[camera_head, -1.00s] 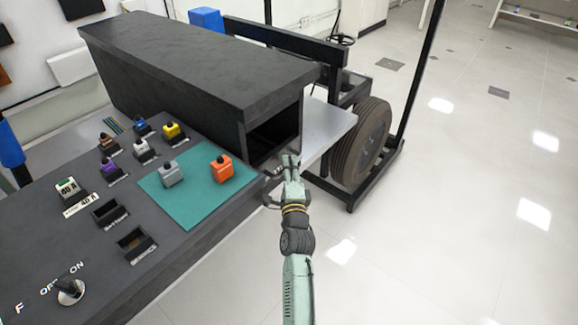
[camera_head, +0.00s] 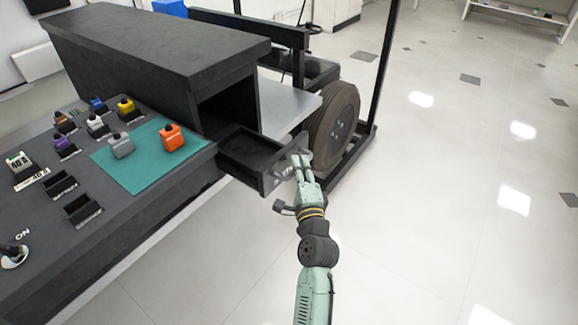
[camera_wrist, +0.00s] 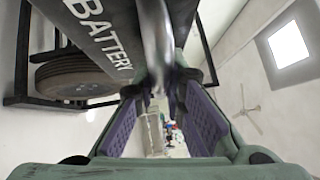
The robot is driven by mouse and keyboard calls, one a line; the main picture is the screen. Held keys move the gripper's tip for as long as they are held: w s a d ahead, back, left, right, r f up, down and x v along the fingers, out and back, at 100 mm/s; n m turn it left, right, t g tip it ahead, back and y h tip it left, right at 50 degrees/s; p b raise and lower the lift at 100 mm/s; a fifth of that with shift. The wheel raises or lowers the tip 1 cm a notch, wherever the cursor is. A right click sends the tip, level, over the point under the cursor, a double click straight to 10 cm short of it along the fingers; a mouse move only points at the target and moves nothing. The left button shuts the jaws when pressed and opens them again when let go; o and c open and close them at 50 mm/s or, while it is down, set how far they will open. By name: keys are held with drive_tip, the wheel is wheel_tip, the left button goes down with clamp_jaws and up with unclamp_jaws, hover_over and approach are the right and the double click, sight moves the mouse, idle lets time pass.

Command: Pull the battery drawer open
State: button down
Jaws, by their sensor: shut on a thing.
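The battery drawer (camera_head: 250,153) is a black open-topped box sticking out of the black housing (camera_head: 160,62) at its front right. Its front carries the word BATTERY, seen close in the wrist view on the drawer front (camera_wrist: 98,32). My gripper (camera_head: 298,160) is at the drawer's front face, shut on the drawer's handle. In the wrist view the grey metal handle (camera_wrist: 157,45) runs between my purple-padded fingers. The part of the drawer floor that I see looks empty.
A wheel (camera_head: 333,122) on a black frame stands just behind and right of the drawer. A teal mat (camera_head: 140,165) with a grey block (camera_head: 121,146) and an orange block (camera_head: 172,138) lies on the bench left of it. Open floor (camera_head: 430,220) spreads to the right.

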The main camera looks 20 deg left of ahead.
drive_tip(key=s+d+b, duration=0.2)
drive_tip(key=d, duration=0.4)
drive_tip(key=shift+s+d+b, duration=0.15)
drive_tip(key=shift+d+b, duration=0.1)
drive_tip(key=shift+b, duration=0.05)
drive_tip(key=c, duration=1.7)
unclamp_jaws()
drive_tip(key=shift+o, duration=0.2)
drive_tip(key=shift+r, duration=0.1)
